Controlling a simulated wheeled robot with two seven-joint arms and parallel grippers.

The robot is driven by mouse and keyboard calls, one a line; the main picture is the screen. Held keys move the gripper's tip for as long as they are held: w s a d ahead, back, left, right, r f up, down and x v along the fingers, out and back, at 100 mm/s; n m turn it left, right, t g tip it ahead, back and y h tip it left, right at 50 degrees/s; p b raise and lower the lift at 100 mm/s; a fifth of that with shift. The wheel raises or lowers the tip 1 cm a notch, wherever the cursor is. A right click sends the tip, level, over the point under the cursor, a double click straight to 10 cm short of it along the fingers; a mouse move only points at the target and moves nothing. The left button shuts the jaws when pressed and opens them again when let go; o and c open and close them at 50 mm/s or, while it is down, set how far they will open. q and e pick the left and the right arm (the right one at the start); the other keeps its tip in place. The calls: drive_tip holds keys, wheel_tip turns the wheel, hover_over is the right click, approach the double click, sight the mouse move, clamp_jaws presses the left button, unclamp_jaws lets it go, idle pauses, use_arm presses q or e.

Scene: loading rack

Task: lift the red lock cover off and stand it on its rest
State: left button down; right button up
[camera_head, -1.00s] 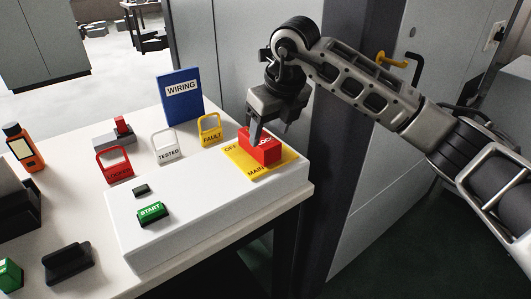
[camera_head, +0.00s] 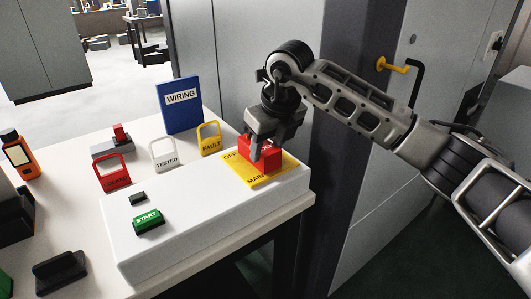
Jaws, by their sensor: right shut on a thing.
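The red lock cover (camera_head: 260,163) sits over the yellow OFF/MAIN plate (camera_head: 279,170) at the right end of the white panel box. My right gripper (camera_head: 266,152) reaches down from above, its fingers shut on the red lock cover. The fingers hide part of the cover and its lettering. I cannot tell any gap between the cover and the plate. Which item is the cover's rest is not labelled; a small grey block with a red piece on it (camera_head: 118,140) stands at the back left of the table. My left gripper is not in view.
Red (camera_head: 113,177), white TESTED (camera_head: 164,157) and yellow FAULT (camera_head: 209,141) tags stand behind the white box (camera_head: 190,217). A blue WIRING binder (camera_head: 180,107) stands at the back. A green START button (camera_head: 147,222) is on the box. An orange device (camera_head: 20,155) and black holder (camera_head: 60,272) are left.

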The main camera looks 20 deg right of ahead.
sight(268, 149)
drive_tip(key=shift+r+p, duration=2.35)
drive_tip(key=shift+r, duration=1.4)
